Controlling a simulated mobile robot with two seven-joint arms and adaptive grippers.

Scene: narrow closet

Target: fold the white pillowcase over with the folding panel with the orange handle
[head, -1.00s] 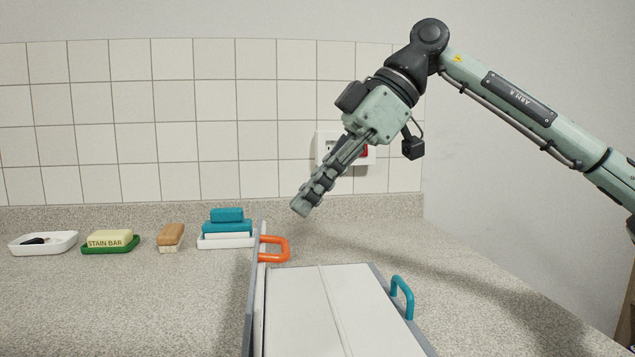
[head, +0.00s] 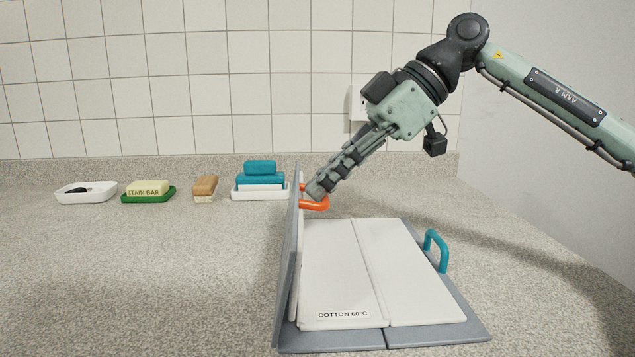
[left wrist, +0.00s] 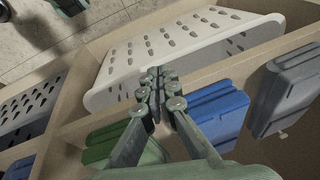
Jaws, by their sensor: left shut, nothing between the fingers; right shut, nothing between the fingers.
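The white pillowcase (head: 335,270) lies on a grey folding board (head: 440,334), with a "COTTON 60°C" label at its near edge. The folding panel (head: 287,265) with the orange handle (head: 318,205) stands about upright along the board's left side, seen nearly edge-on. White cloth shows along its inner face. My right gripper (head: 316,190) is shut, its tips at the orange handle and partly covering it; I cannot tell whether they touch. My left gripper (left wrist: 160,92) is absent from the head view; in the left wrist view it is shut and empty above storage compartments.
A teal handle (head: 436,250) stands on the board's right side. Along the wall are a white dish (head: 86,196), a stain bar (head: 148,188), a brush (head: 205,188) and teal sponges (head: 260,178). The counter at left is clear. A white basket (left wrist: 180,45) is below my left gripper.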

